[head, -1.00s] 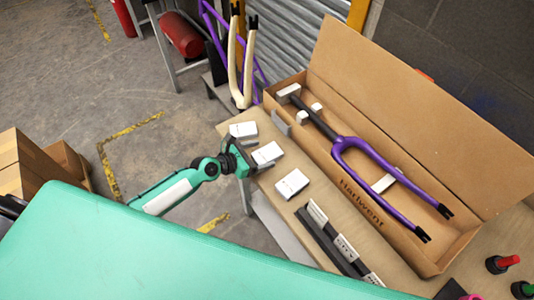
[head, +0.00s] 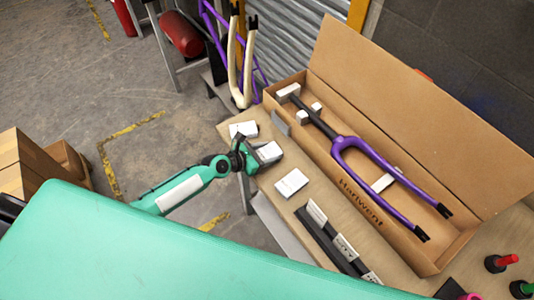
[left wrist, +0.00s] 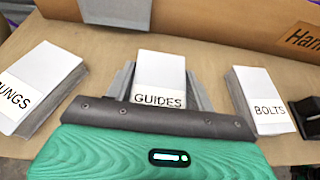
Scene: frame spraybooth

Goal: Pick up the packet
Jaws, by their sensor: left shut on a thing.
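Three white packets are on the wooden bench. The one labelled GUIDES (left wrist: 160,75) is between the grey fingers of my left gripper (left wrist: 160,88); it also shows in the head view (head: 269,151). My left gripper (head: 261,157) is shut on this packet, at the bench's near edge. I cannot tell whether the packet is clear of the bench top. A packet reading "UNGS", its first letter cut off, (left wrist: 42,82) lies to the left. The BOLTS packet (left wrist: 262,98) lies to the right. My right gripper is not in view.
An open cardboard box (head: 365,215) holding a purple fork (head: 345,146) and white blocks stands behind the packets. Dark labelled strips (head: 322,232) lie right of the packets. A cream fork (head: 240,75) stands beyond the bench's far end.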

